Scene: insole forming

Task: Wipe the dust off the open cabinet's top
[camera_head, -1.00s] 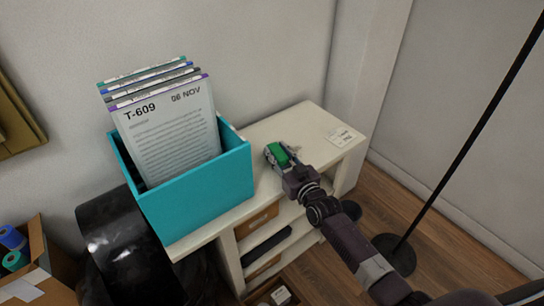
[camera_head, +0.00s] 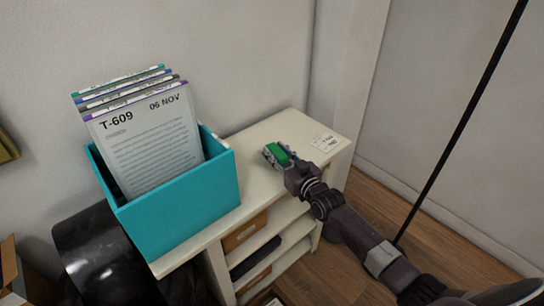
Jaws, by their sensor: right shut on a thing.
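The open cabinet (camera_head: 249,133) is white, with open shelves in front and a bare pale top to the right of a teal box. My right gripper (camera_head: 272,155) is over the middle of that top and is shut on a green thing (camera_head: 280,152), perhaps a sponge or cloth. It is at or just above the surface; contact is hidden by the fingers. No dust can be made out on the top at this size. My left gripper is not in view.
The teal box (camera_head: 190,208) holding several document folders (camera_head: 150,140) covers the left of the cabinet top. A white label (camera_head: 324,141) lies at the right end. A thin black pole (camera_head: 455,135) stands to the right. A black rounded object (camera_head: 95,255) is at lower left.

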